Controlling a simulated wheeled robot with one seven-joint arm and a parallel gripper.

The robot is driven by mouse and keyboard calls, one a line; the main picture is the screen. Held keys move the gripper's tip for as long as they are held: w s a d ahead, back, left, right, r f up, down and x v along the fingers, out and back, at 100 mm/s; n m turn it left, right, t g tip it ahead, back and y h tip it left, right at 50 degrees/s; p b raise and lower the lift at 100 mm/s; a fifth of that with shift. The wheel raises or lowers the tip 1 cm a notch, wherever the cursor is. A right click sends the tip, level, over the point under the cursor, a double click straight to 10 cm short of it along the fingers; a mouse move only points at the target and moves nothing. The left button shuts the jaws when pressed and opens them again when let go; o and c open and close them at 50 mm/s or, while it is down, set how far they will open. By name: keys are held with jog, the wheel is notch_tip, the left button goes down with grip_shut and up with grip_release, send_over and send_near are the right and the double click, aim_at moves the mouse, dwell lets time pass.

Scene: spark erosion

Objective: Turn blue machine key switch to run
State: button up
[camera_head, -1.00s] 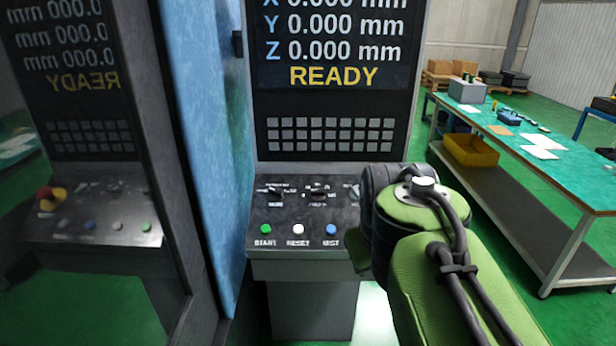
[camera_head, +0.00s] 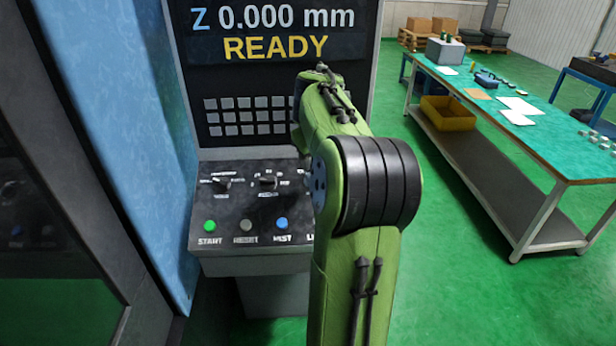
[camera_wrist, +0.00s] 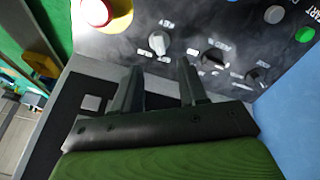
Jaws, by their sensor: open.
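The blue machine (camera_head: 120,110) has a control panel with dark rotary knobs (camera_head: 221,185) in the head view. My arm hides the panel's right part there, and my gripper is hidden. In the wrist view a light grey switch (camera_wrist: 159,43), which looks like the key switch, sits between the red emergency stop (camera_wrist: 100,10) and a dark knob (camera_wrist: 213,62). The label beside it appears to read KEY, but it is blurred. My gripper (camera_wrist: 160,66) is open and empty, its two fingers apart. The switch appears just beyond and between the fingertips, not visibly touched.
Green, white and blue buttons (camera_head: 282,224) line the panel's front. The screen (camera_head: 275,35) reads READY. A green-topped workbench (camera_head: 545,140) with a yellow bin (camera_head: 448,113) stands to the right. Green floor (camera_head: 470,260) is free between it and my arm.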

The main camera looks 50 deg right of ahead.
jog(key=x, duration=1)
jog(key=shift+w+d+f, duration=0.1)
jog(key=shift+d+f, duration=0.05)
jog(key=shift+d, duration=0.1)
grip_shut()
